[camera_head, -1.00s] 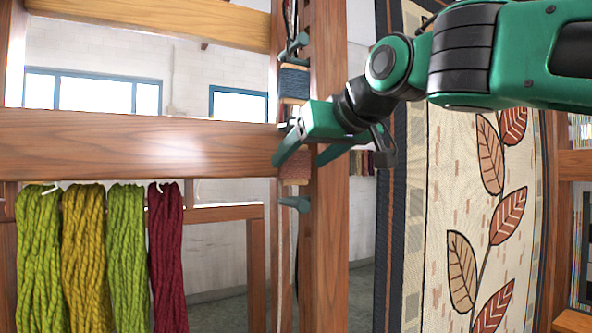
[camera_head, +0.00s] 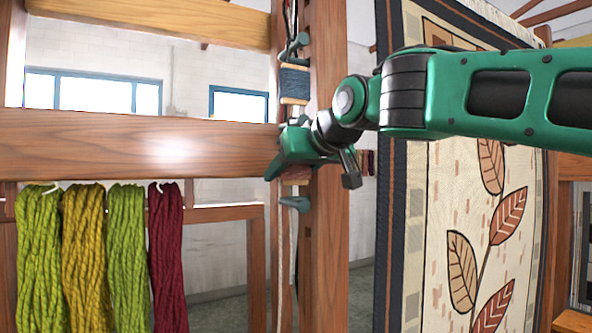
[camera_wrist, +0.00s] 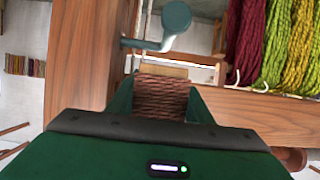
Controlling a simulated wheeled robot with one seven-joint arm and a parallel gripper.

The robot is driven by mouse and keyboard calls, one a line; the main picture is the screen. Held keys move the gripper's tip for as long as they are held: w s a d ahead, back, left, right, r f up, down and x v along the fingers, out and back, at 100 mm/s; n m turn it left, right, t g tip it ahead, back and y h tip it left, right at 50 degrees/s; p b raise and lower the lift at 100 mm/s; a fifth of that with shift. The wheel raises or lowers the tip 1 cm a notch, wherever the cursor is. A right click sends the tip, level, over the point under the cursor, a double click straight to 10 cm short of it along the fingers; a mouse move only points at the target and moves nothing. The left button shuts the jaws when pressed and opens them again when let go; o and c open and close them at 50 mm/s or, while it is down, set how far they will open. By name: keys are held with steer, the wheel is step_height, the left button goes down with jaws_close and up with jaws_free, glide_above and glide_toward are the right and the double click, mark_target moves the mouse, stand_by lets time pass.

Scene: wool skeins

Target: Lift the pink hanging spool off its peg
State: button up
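The pink spool (camera_wrist: 163,98) is a reddish-pink wound bundle with a pale end. In the wrist view it sits between the two green fingers of my gripper (camera_wrist: 163,84), one finger along each side. The fingers look spread around it; firm contact is not clear. In the head view my gripper (camera_head: 296,166) is at the wooden post, covering most of the spool, and only a strip of pink (camera_head: 296,181) shows below. A teal peg (camera_head: 296,204) is just under it, and its round end also shows in the wrist view (camera_wrist: 176,17).
A dark blue spool (camera_head: 295,83) hangs above on the same post (camera_head: 325,230). A wooden beam (camera_head: 140,145) runs left, with green, mustard and dark red skeins (camera_head: 168,255) below. A leaf-patterned rug (camera_head: 440,220) hangs at right.

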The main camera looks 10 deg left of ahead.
steer(key=c, duration=0.4)
steer(key=shift+o, duration=0.2)
steer(key=shift+r, duration=0.1)
